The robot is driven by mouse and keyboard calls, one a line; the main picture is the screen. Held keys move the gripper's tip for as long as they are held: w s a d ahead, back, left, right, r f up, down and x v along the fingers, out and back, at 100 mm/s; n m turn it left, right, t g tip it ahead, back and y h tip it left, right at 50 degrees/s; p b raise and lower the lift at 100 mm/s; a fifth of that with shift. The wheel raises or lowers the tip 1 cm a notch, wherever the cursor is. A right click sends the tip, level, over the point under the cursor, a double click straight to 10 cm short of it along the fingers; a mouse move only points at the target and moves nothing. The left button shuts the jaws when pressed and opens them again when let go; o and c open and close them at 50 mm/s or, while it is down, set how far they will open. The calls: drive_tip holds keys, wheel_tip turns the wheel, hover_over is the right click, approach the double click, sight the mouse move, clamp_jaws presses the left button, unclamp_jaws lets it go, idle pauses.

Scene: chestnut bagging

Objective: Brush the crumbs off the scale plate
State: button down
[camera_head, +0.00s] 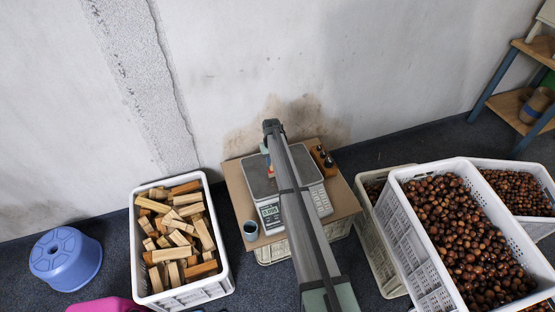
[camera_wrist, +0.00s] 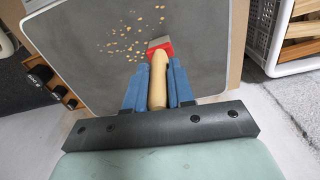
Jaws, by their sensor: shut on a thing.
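The grey scale plate (camera_head: 256,181) lies on a white scale (camera_head: 318,199) on a wooden board; my arm hides part of it in the head view. In the wrist view the plate (camera_wrist: 85,75) fills most of the picture. Pale tan crumbs (camera_wrist: 122,42) are scattered on it, most of them left of the brush and a few above it. My gripper (camera_wrist: 157,70) is shut on the wooden handle of the brush (camera_wrist: 158,82). The brush has a red collar and pale bristles, over the plate close to the crumbs. I cannot tell whether the bristles touch the plate.
A block with dark weights (camera_head: 322,158) stands right of the scale, a dark cup (camera_head: 250,229) at the board's front left. A white crate of wood pieces (camera_head: 139,253) is left, a large crate of chestnuts (camera_head: 412,250) right.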

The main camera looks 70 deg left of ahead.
drive_tip(key=shift+s, duration=0.85)
drive_tip(key=shift+w+a, duration=0.65)
drive_tip(key=shift+w, duration=5.75)
wheel_tip(320, 180, up, 8)
drive_tip(key=shift+d, duration=0.1)
